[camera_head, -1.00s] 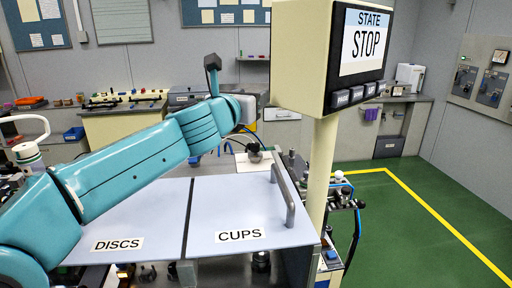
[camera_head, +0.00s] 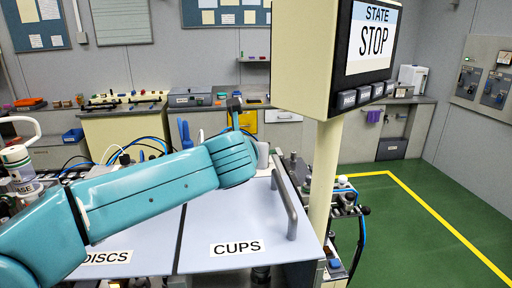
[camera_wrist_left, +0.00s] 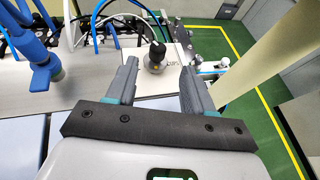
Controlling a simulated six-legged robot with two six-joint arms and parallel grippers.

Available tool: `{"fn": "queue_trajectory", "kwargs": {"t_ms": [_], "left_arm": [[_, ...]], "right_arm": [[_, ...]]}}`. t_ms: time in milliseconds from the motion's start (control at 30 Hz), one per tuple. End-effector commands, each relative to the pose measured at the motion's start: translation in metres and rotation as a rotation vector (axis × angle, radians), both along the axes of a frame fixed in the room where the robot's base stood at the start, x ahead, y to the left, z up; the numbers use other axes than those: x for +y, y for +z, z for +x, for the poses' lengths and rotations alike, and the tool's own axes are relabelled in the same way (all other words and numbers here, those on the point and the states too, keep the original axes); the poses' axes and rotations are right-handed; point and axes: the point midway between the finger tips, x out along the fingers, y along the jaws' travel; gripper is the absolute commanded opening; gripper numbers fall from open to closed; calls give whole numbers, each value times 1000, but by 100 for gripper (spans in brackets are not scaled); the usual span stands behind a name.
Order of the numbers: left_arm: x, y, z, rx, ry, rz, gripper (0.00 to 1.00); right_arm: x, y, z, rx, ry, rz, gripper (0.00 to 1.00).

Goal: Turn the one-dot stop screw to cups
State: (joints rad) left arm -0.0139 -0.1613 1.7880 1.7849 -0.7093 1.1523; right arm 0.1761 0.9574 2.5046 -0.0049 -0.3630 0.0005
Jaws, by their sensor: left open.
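My left gripper (camera_wrist_left: 159,65) is open in the left wrist view, its two grey fingers apart. Between and beyond the fingertips is a round metal knob (camera_wrist_left: 154,62) with a black handle, likely the stop screw. It stands on a pale plate (camera_wrist_left: 176,49) marked with "CUPS" lettering at its right. The fingers do not appear to touch the knob. I cannot make out a dot count. My right gripper is in neither view.
The screen (camera_head: 374,38) reads "STATE STOP" above a cream post (camera_head: 325,165). Below the arm are the panels labelled "DISCS" (camera_head: 107,258) and "CUPS" (camera_head: 236,248), with a grey handle (camera_head: 284,205). A blue fixture (camera_wrist_left: 40,55) stands left in the wrist view. Green floor lies right.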

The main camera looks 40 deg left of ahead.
Motion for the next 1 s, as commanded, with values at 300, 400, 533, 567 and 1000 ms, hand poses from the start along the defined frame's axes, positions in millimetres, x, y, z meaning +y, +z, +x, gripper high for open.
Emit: {"fn": "queue_trajectory", "kwargs": {"t_ms": [300,400,533,567,1000], "left_arm": [[37,-26,52,2,1,-1,52],[43,-30,62,1,0,-1,52],[48,-33,68,-1,-1,-1,52],[48,-34,69,-1,-1,-1,52],[48,-34,69,-2,-1,-1,1]], "right_arm": [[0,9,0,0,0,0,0],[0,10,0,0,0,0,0],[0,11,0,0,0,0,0],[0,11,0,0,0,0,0],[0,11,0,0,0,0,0]]}}
